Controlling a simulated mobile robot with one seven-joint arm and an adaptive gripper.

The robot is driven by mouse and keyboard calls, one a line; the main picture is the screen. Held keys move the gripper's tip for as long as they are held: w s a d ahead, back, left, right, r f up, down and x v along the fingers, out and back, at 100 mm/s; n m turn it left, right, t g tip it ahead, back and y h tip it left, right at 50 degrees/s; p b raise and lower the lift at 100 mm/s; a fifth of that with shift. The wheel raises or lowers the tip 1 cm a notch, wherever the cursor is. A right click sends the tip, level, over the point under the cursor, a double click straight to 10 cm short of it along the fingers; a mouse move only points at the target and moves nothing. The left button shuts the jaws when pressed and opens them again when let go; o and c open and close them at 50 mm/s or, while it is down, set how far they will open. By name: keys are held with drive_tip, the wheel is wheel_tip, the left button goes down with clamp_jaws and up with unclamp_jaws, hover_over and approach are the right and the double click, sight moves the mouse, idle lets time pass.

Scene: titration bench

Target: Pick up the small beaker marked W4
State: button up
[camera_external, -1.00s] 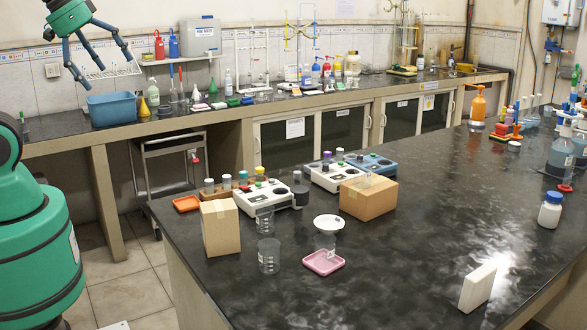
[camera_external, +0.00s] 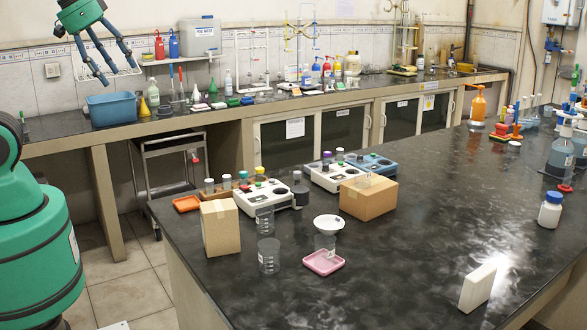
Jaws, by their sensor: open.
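Several small clear beakers are on the dark bench, and their markings are too small to read, so I cannot tell which is W4. One beaker (camera_external: 265,220) stands beside the tall cardboard box. Another beaker (camera_external: 269,257) stands in front of it. A third beaker (camera_external: 325,246) stands on the pink tray (camera_external: 316,264). A further clear vessel (camera_external: 364,181) shows on top of the low cardboard box (camera_external: 369,200). My gripper (camera_external: 112,62) is high at the upper left, in front of the back wall in the picture. Its fingers are spread and empty, far from the beakers.
The tall cardboard box (camera_external: 220,228) stands at the bench's left edge. Behind the beakers are a white instrument (camera_external: 265,195) and a white dish (camera_external: 328,224). A white block (camera_external: 477,287) stands front right. The middle of the bench is clear.

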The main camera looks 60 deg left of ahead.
drive_tip(key=w+d+f+m+g, duration=0.2)
drive_tip(key=w+d, duration=0.6)
drive_tip(key=w, duration=0.3)
drive_tip(key=m+g, duration=0.3)
hover_over(269, 257)
drive_tip(key=w+a, duration=0.1)
drive_tip(key=a, duration=0.1)
wheel_tip(269, 257, down, 25)
drive_tip(key=shift+w+a+p, duration=0.2)
drive_tip(key=shift+p, duration=0.2)
drive_tip(key=shift+f, duration=0.15)
wheel_tip(269, 257, down, 8)
drive_tip(key=shift+r+b, duration=0.1)
drive_tip(key=shift+b, duration=0.45)
drive_tip(key=shift+f, duration=0.35)
